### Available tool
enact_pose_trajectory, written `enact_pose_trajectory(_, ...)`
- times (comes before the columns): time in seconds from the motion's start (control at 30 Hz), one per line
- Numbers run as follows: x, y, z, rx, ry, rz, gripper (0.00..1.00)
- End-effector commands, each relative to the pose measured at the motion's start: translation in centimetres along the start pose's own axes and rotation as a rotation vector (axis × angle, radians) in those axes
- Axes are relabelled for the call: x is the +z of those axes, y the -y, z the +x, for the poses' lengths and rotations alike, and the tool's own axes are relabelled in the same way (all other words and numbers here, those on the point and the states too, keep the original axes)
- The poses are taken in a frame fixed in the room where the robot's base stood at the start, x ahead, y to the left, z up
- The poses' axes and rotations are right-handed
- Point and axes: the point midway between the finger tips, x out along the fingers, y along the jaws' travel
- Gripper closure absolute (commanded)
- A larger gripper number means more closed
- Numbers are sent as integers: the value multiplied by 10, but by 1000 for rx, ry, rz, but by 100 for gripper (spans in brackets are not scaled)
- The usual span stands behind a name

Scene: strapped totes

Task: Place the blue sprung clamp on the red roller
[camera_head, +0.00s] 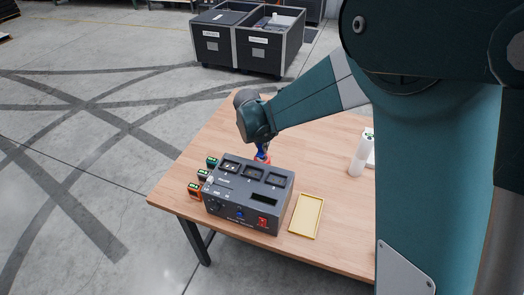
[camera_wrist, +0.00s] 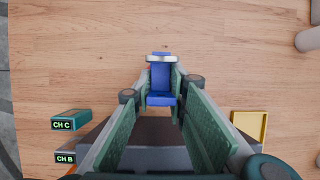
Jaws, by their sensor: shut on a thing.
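The blue sprung clamp (camera_wrist: 161,82) is between my gripper's (camera_wrist: 160,88) two green-padded fingers in the wrist view, with a pale metal band across its far end. My gripper is shut on it. In the head view the clamp shows as a small blue patch (camera_head: 262,149) below my wrist, behind the dark grey device. A red part, likely the red roller (camera_head: 264,159), shows just under the clamp there. Most of the roller is hidden by the clamp and the device. I cannot tell whether clamp and roller touch.
The dark grey device (camera_head: 248,193) with several slots and a red switch stands close in front of the clamp. Small labelled blocks (camera_head: 195,190) line its left side. A yellow tray (camera_head: 306,215) lies to its right. A white cylinder (camera_head: 358,160) stands farther right. Wood behind is clear.

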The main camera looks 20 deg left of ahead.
Motion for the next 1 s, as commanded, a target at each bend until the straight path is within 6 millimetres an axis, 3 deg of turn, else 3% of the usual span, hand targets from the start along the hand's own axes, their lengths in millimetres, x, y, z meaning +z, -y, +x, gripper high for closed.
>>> enact_pose_trajectory(0.43,-13,0,32,0,0,0,99)
enact_pose_trajectory(0.97,-16,-1,38,0,0,0,99)
enact_pose_trajectory(1.0,-16,-1,37,0,0,0,79)
